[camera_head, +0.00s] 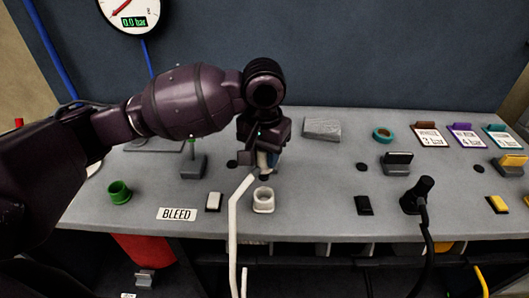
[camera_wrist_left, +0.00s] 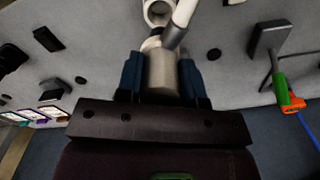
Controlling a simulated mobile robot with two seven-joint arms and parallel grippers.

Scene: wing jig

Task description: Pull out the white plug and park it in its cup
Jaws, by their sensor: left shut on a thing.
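The white plug (camera_head: 262,160) is partly hidden by my left gripper (camera_head: 263,158), which is shut on it. In the left wrist view the plug is a pale grey cylinder (camera_wrist_left: 161,75) between two blue finger pads (camera_wrist_left: 160,78). Its white hose (camera_head: 236,205) bends down over the bench's front edge. The white cup (camera_head: 263,207) stands on the bench just in front of the plug, and it also shows in the left wrist view (camera_wrist_left: 149,14). I cannot tell whether the plug's lower end is in its socket. My right gripper is not in view.
A black plug (camera_head: 417,195) with a black cable stands to the right on the grey bench (camera_head: 320,200). A green cup (camera_head: 119,194) and a BLEED label (camera_head: 177,214) are at the left. A grey block (camera_head: 322,128) lies behind. A gauge (camera_head: 131,10) reads 0.0 bar.

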